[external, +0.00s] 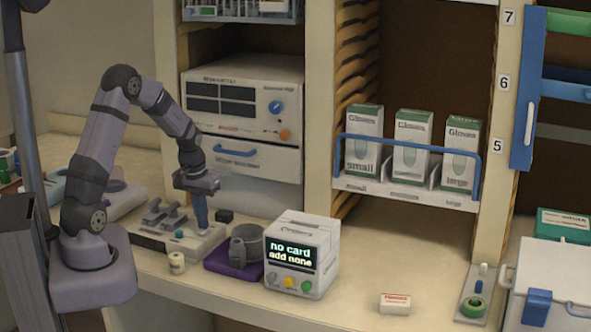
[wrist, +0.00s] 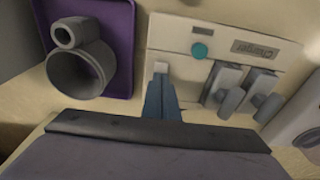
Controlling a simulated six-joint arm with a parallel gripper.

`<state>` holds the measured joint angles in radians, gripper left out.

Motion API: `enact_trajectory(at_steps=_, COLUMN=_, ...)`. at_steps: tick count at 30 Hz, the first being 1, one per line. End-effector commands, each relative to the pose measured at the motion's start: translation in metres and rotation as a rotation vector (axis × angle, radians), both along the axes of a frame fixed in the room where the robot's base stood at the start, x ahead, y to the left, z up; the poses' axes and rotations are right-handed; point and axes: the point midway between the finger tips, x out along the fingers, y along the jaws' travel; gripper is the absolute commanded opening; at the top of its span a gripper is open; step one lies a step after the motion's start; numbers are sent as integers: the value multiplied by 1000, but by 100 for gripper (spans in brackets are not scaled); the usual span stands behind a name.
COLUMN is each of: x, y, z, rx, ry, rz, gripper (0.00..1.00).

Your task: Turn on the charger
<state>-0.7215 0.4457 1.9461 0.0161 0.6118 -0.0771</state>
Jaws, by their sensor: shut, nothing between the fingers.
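The charger (external: 208,238) is a pale flat unit on the counter. Its label "Charger" (wrist: 266,50) shows in the wrist view. It carries a round teal button (wrist: 199,51), also visible in the external view (external: 179,234), and grey upright pieces (wrist: 228,85) in slots. My gripper (external: 203,226) points down over the end of the charger near the purple tray. In the wrist view its blue fingers (wrist: 161,80) are together and empty, to the left of and below the teal button. A small pale square shows at their tips. I cannot tell whether the tips touch the charger.
A purple tray (external: 222,270) with a grey cup (external: 248,240) and a smaller ring-like piece stands beside the charger. A white box (external: 318,240) reads "no card add none". A small cream roll (external: 177,262) stands in front. The counter farther right is mostly clear.

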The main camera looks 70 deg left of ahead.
Motion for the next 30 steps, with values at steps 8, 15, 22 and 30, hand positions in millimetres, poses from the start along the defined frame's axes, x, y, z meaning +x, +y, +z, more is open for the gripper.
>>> enact_trajectory(at_steps=8, x=-8, y=-8, z=-4, rx=-13, ry=14, rz=-1, gripper=0)
enact_trajectory(at_steps=15, x=-7, y=-7, z=-3, rx=-11, ry=13, rz=-1, gripper=0)
enact_trajectory(at_steps=22, x=-7, y=-7, z=11, rx=-8, ry=9, rz=-1, gripper=0)
enact_trajectory(at_steps=30, x=-10, y=-10, z=48, rx=-5, ry=5, rz=0, gripper=0)
